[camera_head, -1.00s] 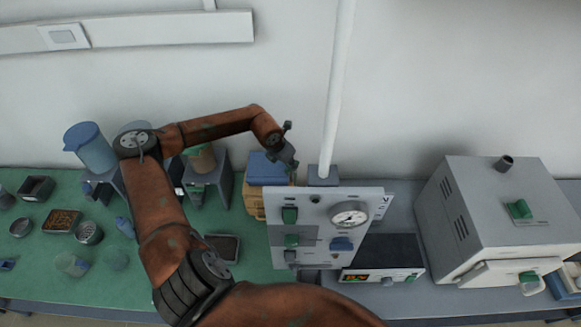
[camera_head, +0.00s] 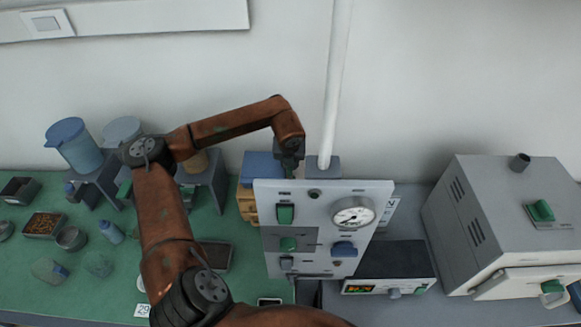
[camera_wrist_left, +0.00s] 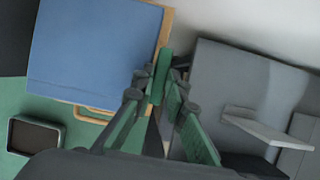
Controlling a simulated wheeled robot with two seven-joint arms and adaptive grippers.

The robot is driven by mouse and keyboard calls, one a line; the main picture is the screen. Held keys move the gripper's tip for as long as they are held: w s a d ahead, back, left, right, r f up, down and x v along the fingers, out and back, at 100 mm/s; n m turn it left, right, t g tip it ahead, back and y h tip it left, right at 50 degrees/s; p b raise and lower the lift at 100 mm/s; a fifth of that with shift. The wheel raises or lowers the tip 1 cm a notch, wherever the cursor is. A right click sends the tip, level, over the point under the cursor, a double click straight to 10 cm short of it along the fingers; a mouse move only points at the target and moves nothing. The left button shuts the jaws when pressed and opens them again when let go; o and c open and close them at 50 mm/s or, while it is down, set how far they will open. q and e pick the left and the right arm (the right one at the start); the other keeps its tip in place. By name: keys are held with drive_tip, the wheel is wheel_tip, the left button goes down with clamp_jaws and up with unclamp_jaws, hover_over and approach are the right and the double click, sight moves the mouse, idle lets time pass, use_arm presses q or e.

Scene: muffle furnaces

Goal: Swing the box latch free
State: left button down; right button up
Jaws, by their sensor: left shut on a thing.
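The box (camera_head: 248,200) has a blue lid and wood-coloured sides and stands at the back of the bench, left of the upright panel. In the wrist view its lid (camera_wrist_left: 92,50) fills the upper left. A narrow green piece, which looks like the latch (camera_wrist_left: 162,72), stands at the box's right edge. My left gripper (camera_head: 290,168) points down beside the box's right side, just behind the panel. In the wrist view the left gripper (camera_wrist_left: 160,98) is shut on the green latch. The fingers partly hide the latch's lower end. My right gripper is not in view.
A white panel (camera_head: 325,203) with a gauge and switches stands close in front of my gripper. A white pole (camera_head: 333,90) rises just right of it. A grey furnace (camera_head: 490,225) stands at the right. Jugs, pans and bottles occupy the green mat (camera_head: 110,285) at left.

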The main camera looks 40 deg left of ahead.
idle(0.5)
use_arm(q)
drive_tip(key=c, duration=1.9)
unclamp_jaws()
drive_tip(key=shift+c, duration=0.2)
drive_tip(key=shift+r, duration=0.15)
drive_tip(key=v, duration=1.1)
drive_tip(key=shift+d+r, duration=0.2)
drive_tip(key=shift+r, duration=0.15)
